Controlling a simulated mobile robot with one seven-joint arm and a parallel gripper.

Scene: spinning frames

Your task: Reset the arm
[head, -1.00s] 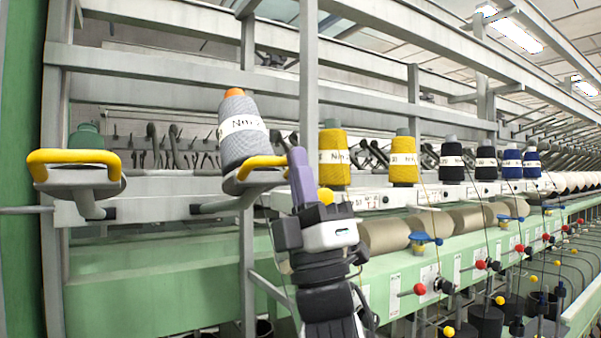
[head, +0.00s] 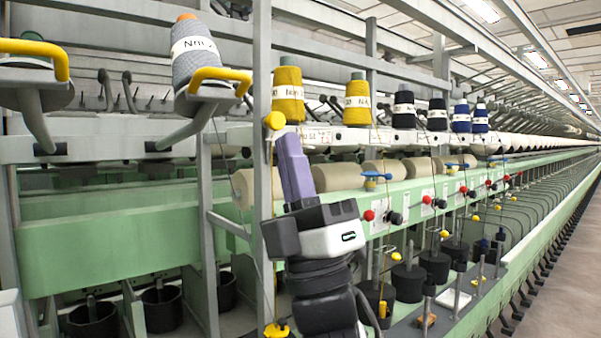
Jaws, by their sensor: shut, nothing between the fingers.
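My gripper (head: 288,142) is in the head view, at the centre, raised upright with its purple fingers pointing up. The fingers are together and hold nothing. The dark wrist and forearm run down below it to the bottom edge. The fingers show in front of the beige rollers (head: 333,176) and just right of a grey upright post. They look apart from the grey spool (head: 193,58) at the upper left. Depth to the machine cannot be told exactly.
The grey spool sits on a holder with a yellow handle (head: 220,74); an empty holder (head: 35,46) is at far left. Yellow spools (head: 288,95), black spools (head: 404,110) and blue spools (head: 461,117) line the machine. Free floor (head: 570,250) lies at right.

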